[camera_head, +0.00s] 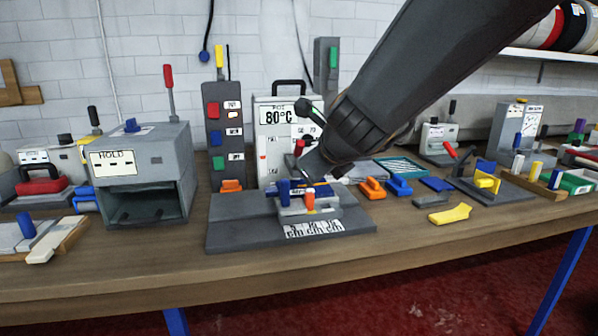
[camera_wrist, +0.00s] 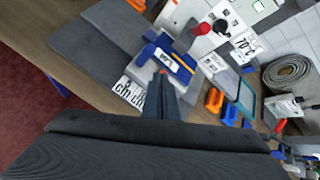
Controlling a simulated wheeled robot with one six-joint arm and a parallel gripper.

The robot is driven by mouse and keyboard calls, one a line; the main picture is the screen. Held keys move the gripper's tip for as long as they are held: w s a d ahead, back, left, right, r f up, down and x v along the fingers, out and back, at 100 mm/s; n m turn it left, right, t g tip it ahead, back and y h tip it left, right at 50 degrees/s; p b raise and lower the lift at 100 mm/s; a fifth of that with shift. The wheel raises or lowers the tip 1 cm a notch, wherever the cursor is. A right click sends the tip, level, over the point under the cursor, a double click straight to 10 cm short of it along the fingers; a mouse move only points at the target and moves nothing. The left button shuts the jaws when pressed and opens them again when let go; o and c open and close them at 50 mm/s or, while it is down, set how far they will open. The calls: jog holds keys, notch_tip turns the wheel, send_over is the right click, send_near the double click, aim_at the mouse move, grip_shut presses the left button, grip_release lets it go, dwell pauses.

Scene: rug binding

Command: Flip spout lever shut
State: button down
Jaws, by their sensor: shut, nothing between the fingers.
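A white-and-grey heated unit (camera_head: 274,140) with an 80°C display stands at the back of the table. A dark lever (camera_head: 310,112) with a green tip sticks out of its right side, angled up and left. Red and black knobs (camera_wrist: 211,27) show beside the temperature display in the wrist view. I cannot tell which of these is the spout lever. My gripper (camera_head: 304,172) is shut and empty, low in front of the unit and above the grey fixture (camera_head: 235,225). In the wrist view my gripper (camera_wrist: 164,85) points at the fixture's blue and orange parts; contact is unclear.
A grey HOLD box (camera_head: 150,165) stands at left, beside a tall switch column (camera_head: 222,130). Orange clips (camera_head: 372,188) and a yellow piece (camera_head: 449,214) lie right of the fixture. The front table strip is clear.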

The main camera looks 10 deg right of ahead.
aim_at(302, 151)
jog(key=shift+w+d+r+m+t+h+b, duration=0.2)
jog(key=shift+w+r+m+t+b, duration=0.15)
jog(key=shift+m, duration=0.8)
jog(key=shift+w+d+r+m+t+h+b, duration=0.1)
jog(key=shift+w+d+r+m+b, duration=0.25)
jog(key=shift+m, duration=0.75)
jog(key=shift+w+d+r+m+t+h+b, duration=0.1)
jog(key=shift+w+r+m+t+b, duration=0.3)
jog(key=shift+m, duration=0.75)
jog(key=shift+r, duration=0.1)
jog(key=b+x, duration=0.5)
jog(key=x, duration=0.5)
jog(key=shift+f+b, duration=0.3)
jog(key=shift+f, duration=0.05)
jog(key=shift+w+r+p, duration=1.35)
jog(key=shift+r+p, duration=0.3)
jog(key=shift+p, duration=0.05)
jog(key=shift+a+r+g+p, duration=0.1)
jog(key=shift+r+g+p, duration=0.2)
jog(key=shift+p, duration=0.8)
